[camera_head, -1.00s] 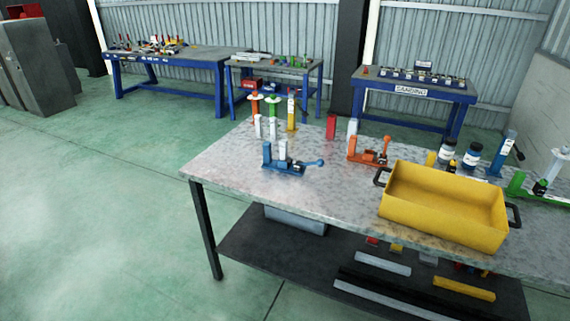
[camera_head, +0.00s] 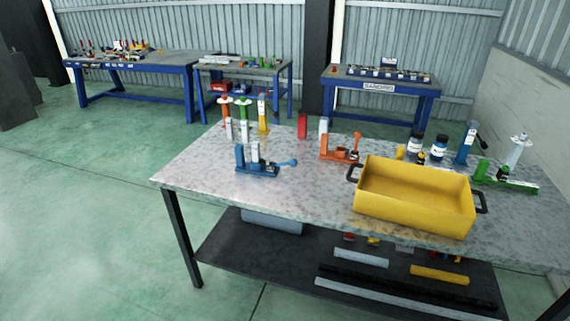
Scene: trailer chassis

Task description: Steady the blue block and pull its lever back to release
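The blue block (camera_head: 257,168) stands on the grey metal-topped table (camera_head: 200,173), near its left front part. It looks like a small blue clamp with an upright jaw at its left end. Its blue lever (camera_head: 287,163) sticks out to the right and ends in a rounded knob. A light grey piece (camera_head: 255,152) stands upright in or just behind the block; I cannot tell which. Neither of my grippers is in view, and nothing touches the block.
A yellow bin (camera_head: 413,205) with black handles stands at the table's right front. An orange clamp (camera_head: 340,147) sits behind it, and a green clamp (camera_head: 505,177) lies at the right. Several upright pieces stand behind the block. Green floor is clear at the left.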

